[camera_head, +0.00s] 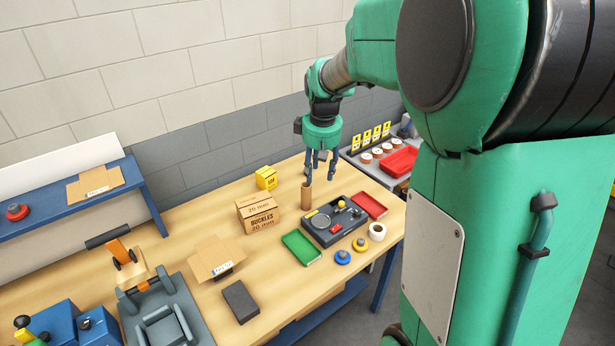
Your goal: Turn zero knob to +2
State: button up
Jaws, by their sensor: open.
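A dark grey instrument (347,238) lies on the wooden bench. It carries a round dial (318,221), small knob-like parts (341,204) near its back edge, and a red label or button. I cannot tell which part is the zero knob, nor read its setting. My gripper (319,174) points down over the bench, behind and above the instrument, apart from it. Its fingers are spread and hold nothing visible. A brown upright cylinder (306,197) stands just below and left of the fingers; I cannot tell whether they touch.
A white roll (377,232) and blue and yellow discs (343,257) lie in front.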

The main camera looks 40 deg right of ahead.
jog(key=w+d+f+g, duration=0.1)
jog(key=w+d+f, duration=0.1)
jog(key=d+f, duration=0.7)
jog(key=y+p, duration=0.1)
send_over(357, 211)
notch_tip(357, 211, down, 6)
jog(key=shift+s+f+n+g, duration=0.2)
jog(key=shift+n+g, duration=0.1)
jog(key=shift+g, duration=0.1)
jog(key=shift+f, duration=0.15)
notch_tip(357, 211, down, 14)
jog(key=shift+w+r+b, duration=0.1)
jog(key=shift+r+b, duration=0.15)
jog(key=shift+b, duration=0.1)
grip_shut()
